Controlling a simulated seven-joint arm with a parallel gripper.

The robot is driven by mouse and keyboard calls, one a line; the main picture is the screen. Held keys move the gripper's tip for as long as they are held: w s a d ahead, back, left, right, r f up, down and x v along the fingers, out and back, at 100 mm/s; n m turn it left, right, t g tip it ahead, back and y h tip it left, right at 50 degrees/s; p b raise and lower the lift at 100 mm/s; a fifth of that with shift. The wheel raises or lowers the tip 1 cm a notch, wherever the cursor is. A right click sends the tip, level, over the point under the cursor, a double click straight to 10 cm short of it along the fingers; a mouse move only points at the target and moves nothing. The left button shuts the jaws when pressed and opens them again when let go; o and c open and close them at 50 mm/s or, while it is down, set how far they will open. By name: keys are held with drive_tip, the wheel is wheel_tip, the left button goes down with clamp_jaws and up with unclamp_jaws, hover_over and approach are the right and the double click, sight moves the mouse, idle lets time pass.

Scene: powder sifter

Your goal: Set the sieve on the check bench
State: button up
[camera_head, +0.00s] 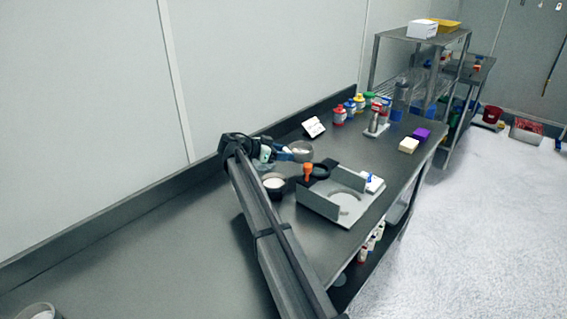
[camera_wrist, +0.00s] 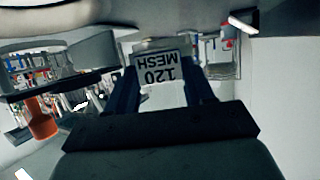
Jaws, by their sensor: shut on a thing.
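My gripper (camera_head: 284,154) is low over the bench, its fingers shut on the tab of a round grey sieve (camera_head: 301,149). In the wrist view my gripper (camera_wrist: 162,92) has a finger on each side of a white tab (camera_wrist: 157,68) marked "120 MESH", upside down in the picture. The long steel bench (camera_head: 150,245) lies beneath.
A dark bowl with white contents (camera_head: 273,183) is close below my gripper. An orange-handled black ring (camera_head: 308,171) and a grey stand with a round cutout (camera_head: 347,203) are to the right. Several bottles (camera_head: 339,116) stand behind. The bench's left part is mostly clear.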

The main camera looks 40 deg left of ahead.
drive_tip(key=shift+f, duration=1.95)
drive_tip(key=shift+d+f, duration=0.1)
drive_tip(key=shift+f, duration=0.55)
drive_tip(key=o, duration=1.1)
drive_tip(key=shift+s+f, duration=0.1)
drive_tip(key=shift+f, duration=0.05)
drive_tip(key=shift+r, duration=0.3)
drive_tip(key=v, duration=0.6)
drive_tip(key=r+v, duration=0.1)
drive_tip(key=v, duration=0.5)
drive_tip(key=shift+r, duration=0.1)
